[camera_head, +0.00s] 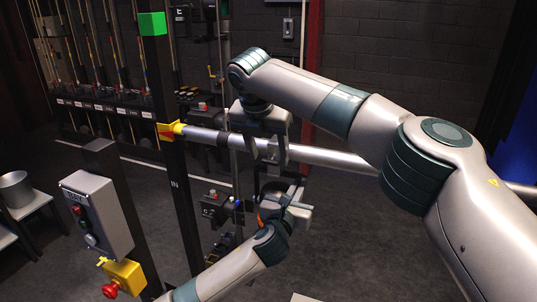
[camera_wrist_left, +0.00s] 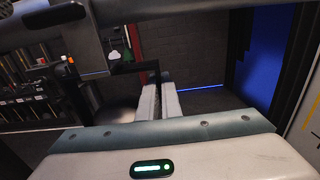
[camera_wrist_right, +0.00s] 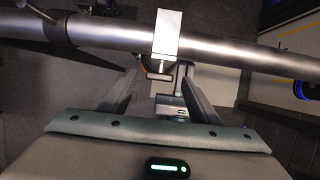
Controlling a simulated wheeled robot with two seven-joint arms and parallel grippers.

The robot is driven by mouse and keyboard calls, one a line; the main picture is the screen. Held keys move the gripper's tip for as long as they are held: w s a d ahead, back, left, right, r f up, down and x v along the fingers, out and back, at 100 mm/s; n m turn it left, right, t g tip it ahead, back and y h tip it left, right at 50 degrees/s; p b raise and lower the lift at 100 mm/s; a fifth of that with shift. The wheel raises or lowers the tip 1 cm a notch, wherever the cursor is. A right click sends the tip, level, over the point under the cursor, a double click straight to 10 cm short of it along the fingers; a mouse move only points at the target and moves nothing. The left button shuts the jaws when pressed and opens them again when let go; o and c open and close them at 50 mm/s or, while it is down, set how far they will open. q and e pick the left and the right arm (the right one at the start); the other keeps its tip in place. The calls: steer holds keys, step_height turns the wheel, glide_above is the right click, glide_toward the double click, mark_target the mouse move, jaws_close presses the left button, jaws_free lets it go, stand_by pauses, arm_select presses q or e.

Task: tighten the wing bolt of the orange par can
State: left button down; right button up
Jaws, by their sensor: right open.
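The silver clamp (camera_wrist_right: 167,35) sits on the horizontal pipe (camera_wrist_right: 225,48) in the right wrist view. A small bolt (camera_wrist_right: 164,68) hangs under the clamp, above a dark piece with a bit of orange. In the head view a small orange patch (camera_head: 262,219) shows beside my left gripper; the rest of the par can is hidden. My right gripper (camera_head: 270,158) is open at the pipe, its fingers apart below the clamp in its wrist view (camera_wrist_right: 160,92). My left gripper (camera_head: 300,197) is below the pipe. Its fingers (camera_wrist_left: 160,90) are close together around a thin dark yoke bar (camera_wrist_left: 130,69).
A black post (camera_head: 178,190) with a yellow bracket (camera_head: 170,130) stands at the pipe's left end. A grey button box (camera_head: 97,213) and a yellow box with a red button (camera_head: 122,282) are at lower left. Dark floor lies below the pipe.

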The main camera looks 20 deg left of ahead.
steer(key=shift+w+f, duration=0.15)
steer(key=shift+f, duration=0.25)
steer(key=c, duration=1.1)
steer(key=shift+o, duration=0.2)
